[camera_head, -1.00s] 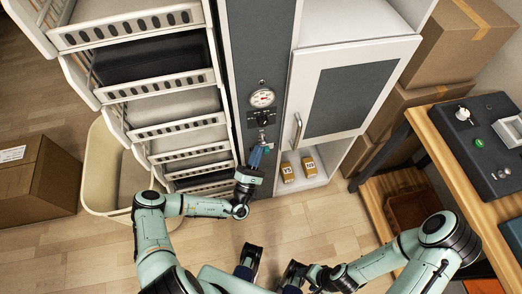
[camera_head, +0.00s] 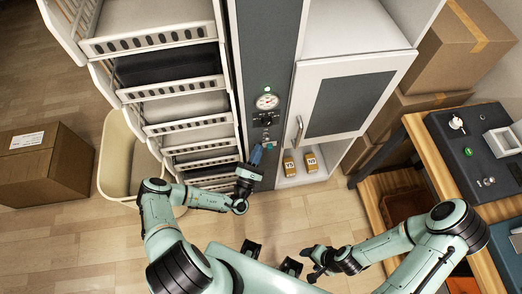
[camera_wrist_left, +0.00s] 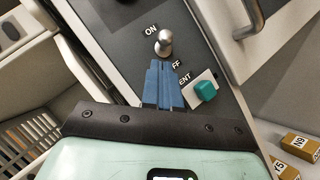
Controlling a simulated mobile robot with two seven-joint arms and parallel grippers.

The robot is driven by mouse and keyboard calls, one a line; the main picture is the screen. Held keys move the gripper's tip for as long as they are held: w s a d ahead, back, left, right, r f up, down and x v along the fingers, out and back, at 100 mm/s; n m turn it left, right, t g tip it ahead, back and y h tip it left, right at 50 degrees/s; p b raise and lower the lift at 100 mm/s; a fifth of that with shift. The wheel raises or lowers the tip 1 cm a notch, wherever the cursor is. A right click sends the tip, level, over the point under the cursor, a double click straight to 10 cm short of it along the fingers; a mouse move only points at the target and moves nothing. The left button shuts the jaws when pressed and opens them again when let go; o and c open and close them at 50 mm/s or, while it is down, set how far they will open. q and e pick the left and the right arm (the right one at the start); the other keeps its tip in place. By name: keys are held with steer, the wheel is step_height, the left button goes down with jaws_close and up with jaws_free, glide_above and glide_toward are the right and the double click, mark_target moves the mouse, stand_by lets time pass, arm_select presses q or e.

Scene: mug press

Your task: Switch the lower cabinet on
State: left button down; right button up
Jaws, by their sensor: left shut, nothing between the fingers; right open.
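The cabinet's grey control strip (camera_head: 264,60) carries a round gauge (camera_head: 267,102), a lit green lamp (camera_head: 267,90) above it and a dark knob (camera_head: 267,119) below. In the left wrist view a silver toggle switch (camera_wrist_left: 165,42) stands between the ON label and the partly hidden OFF label, its tip toward ON. A teal button (camera_wrist_left: 206,91) sits beside the partly covered VENT label. My left gripper (camera_head: 256,153) is shut and empty; its blue fingertips (camera_wrist_left: 163,66) are just below the toggle; contact cannot be told. My right gripper (camera_head: 313,264) is open, over the floor.
White shelves (camera_head: 160,85) rise left of the strip, with a cream bin (camera_head: 117,165) beside them. A cabinet door with a handle (camera_head: 299,130) is at right, above two labelled small boxes (camera_head: 311,162). A wooden table (camera_head: 440,150) with a console stands far right.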

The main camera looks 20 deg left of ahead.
arm_select(q)
steer(key=b+v, duration=0.1)
steer(key=v, duration=1)
steer(key=shift+s+a+f, duration=0.15)
steer(key=shift+s+a, duration=0.15)
steer(key=shift+a, duration=0.05)
arm_select(e)
steer(key=shift+s+d+f, duration=0.2)
steer(key=shift+s+f, duration=0.25)
steer(key=shift+f, duration=0.1)
steer(key=shift+s+d+f, duration=0.15)
steer(key=shift+s+f, duration=0.3)
steer(key=shift+f, duration=0.05)
